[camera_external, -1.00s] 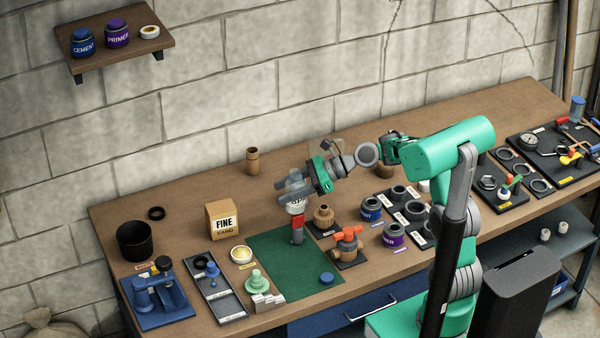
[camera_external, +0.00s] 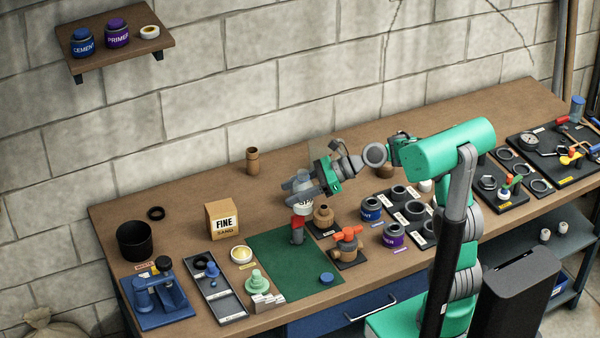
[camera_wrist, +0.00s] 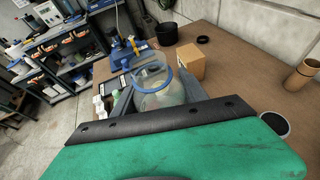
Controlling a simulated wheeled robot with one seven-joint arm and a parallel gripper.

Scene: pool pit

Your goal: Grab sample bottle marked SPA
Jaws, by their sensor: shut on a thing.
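The sample bottle (camera_wrist: 167,98) shows in the wrist view as a clear, pale body with a blue ring at its top, between the fingers. In the external view a white label with dark letters (camera_external: 304,208) shows below the fingers; the letters are too small to read surely. My gripper (camera_external: 301,192) is shut on the bottle, above the back part of the green mat (camera_external: 275,262). The fingers hide most of the bottle. A red and grey item (camera_external: 297,229) stands on the mat just below it; whether they touch, I cannot tell.
A brown fitting (camera_external: 323,216) and an orange-handled valve (camera_external: 347,243) stand close on the right. The FINE SAND box (camera_external: 222,220) is at the left. A brown cylinder (camera_external: 252,161) stands at the back. The mat's middle is clear, with a blue cap (camera_external: 326,279) near its front.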

